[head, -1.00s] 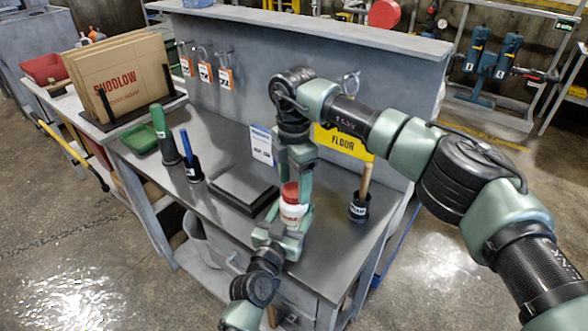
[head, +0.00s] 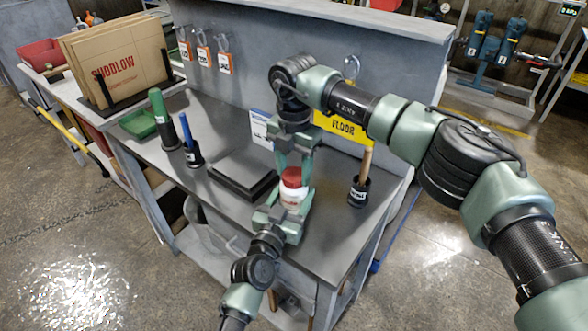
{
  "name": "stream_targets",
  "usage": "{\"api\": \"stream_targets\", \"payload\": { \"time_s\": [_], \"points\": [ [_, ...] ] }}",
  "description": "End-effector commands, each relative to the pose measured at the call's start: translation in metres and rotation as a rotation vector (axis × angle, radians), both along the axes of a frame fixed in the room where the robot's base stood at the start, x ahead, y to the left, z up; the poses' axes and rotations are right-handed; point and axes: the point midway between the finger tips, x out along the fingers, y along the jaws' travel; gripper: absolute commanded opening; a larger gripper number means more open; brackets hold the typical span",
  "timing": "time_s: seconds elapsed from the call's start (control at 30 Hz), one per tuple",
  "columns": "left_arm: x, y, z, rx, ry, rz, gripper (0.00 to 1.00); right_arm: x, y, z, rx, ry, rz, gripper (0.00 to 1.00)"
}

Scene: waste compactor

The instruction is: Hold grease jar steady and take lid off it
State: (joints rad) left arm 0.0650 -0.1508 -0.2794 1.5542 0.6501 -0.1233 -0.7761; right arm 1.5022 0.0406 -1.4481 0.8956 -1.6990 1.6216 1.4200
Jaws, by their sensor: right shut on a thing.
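The grease jar (head: 290,198) is a small white jar with a red lid (head: 292,177), held above the workbench's front part. My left gripper (head: 288,202) comes from below, its fingers on both sides of the white body; it appears shut on the jar. My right gripper (head: 295,168) points down from above, shut on the red lid. The lid sits at the top of the jar, and I cannot tell whether there is a gap between them. The fingers partly hide the jar's sides.

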Motion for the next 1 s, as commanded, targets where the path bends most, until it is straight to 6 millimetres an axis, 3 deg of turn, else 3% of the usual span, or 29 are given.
{"api": "stream_targets", "payload": {
  "time_s": [1.0],
  "points": [
    [-0.0002, -0.0005, 0.001, 0.0, -0.002, 0.0, 0.0, 0.0018, -0.0005, 0.0025, -0.003, -0.002, 2.477, 0.01]
  ]
}}
